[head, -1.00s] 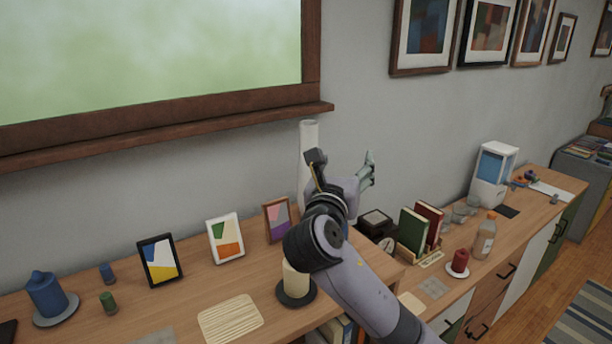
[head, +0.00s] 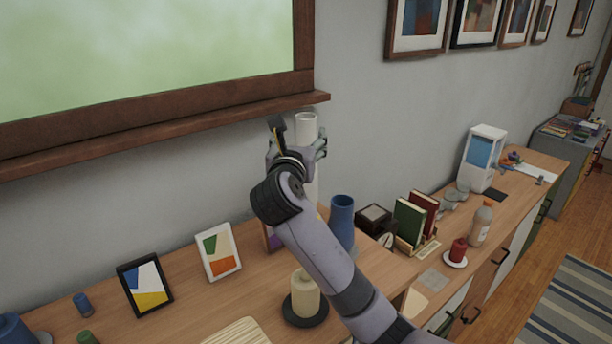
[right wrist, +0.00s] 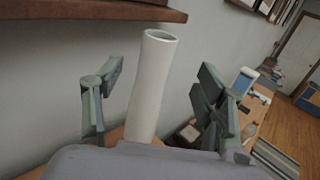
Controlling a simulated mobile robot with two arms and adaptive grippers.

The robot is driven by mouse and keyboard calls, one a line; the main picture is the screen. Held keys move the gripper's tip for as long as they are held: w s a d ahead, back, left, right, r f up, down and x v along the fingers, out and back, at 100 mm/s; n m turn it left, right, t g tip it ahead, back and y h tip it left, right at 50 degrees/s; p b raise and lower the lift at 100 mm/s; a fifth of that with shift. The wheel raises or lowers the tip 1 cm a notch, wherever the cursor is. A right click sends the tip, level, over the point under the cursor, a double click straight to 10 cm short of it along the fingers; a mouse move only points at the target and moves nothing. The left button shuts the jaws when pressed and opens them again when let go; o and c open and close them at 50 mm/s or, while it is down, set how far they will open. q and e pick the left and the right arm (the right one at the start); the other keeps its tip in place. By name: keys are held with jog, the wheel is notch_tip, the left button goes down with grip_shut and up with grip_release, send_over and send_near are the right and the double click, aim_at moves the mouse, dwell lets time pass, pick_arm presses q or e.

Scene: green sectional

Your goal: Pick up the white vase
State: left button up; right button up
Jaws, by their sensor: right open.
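The tall, slim white vase (head: 306,126) stands upright on the wooden cabinet against the wall, below the window sill. My right gripper (head: 299,150) is at its upper part and hides some of it in the head view. In the right wrist view the white vase (right wrist: 152,85) stands between the two spread fingers of my right gripper (right wrist: 155,95). The gripper is open, with a visible gap on each side of the vase. The vase's base is hidden. My left gripper is not in view.
A blue vase (head: 341,222) stands close to the right of my arm. A cream candle (head: 305,294) on a dark dish is in front. Picture frames (head: 218,251) stand to the left. The window sill (head: 170,135) juts out above. Books (head: 410,222) stand to the right.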

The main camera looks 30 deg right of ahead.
aim_at(304, 127)
jog(key=x, duration=0.4)
jog(key=shift+w+a+f, duration=0.1)
jog(key=shift+a+f, duration=0.05)
jog(key=x, duration=0.6)
jog(key=shift+w, duration=0.1)
jog(key=shift+w+d, duration=0.25)
jog(key=shift+d, duration=0.05)
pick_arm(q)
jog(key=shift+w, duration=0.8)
pick_arm(e)
jog(key=shift+s, duration=0.1)
jog(key=shift+c, duration=0.2)
